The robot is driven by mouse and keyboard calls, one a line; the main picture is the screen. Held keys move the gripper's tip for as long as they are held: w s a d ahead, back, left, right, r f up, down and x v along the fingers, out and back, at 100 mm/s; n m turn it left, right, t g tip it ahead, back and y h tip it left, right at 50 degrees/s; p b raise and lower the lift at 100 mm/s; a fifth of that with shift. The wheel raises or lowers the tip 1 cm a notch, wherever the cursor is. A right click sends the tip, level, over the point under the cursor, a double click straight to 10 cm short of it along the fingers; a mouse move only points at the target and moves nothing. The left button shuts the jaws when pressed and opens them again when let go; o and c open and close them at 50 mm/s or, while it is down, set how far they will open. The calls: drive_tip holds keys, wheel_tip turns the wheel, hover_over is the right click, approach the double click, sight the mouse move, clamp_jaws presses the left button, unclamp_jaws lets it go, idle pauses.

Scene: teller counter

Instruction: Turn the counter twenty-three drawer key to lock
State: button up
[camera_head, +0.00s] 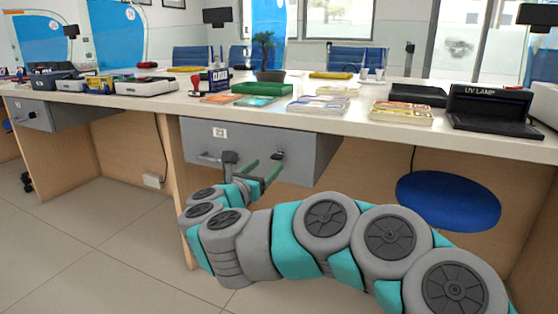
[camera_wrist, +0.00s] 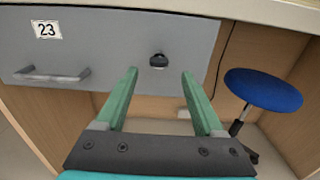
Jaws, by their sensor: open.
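The grey drawer (camera_head: 245,140) under the counter carries a small label that reads 23 in the wrist view (camera_wrist: 100,30). Its dark key (camera_wrist: 158,60) sits in the drawer front, right of the bar handle (camera_wrist: 52,75). The key's exact turn angle is too small to tell. My gripper (camera_wrist: 160,72) is open, with two green fingers pointing at the drawer front. In the wrist view the key shows between the fingertips, slightly beyond them, and nothing is held. In the head view my gripper (camera_head: 268,160) is at the drawer front, close by the key.
The counter top (camera_head: 190,108) above holds booklets, a green box (camera_head: 262,88) and a black UV lamp (camera_head: 495,110). A blue stool (camera_head: 448,200) stands to the right. Another grey drawer (camera_head: 65,113) is at the far left.

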sight(275, 158)
drive_tip(key=x, duration=0.6)
drive_tip(key=shift+w, duration=0.25)
drive_tip(key=shift+c, duration=0.3)
clamp_jaws()
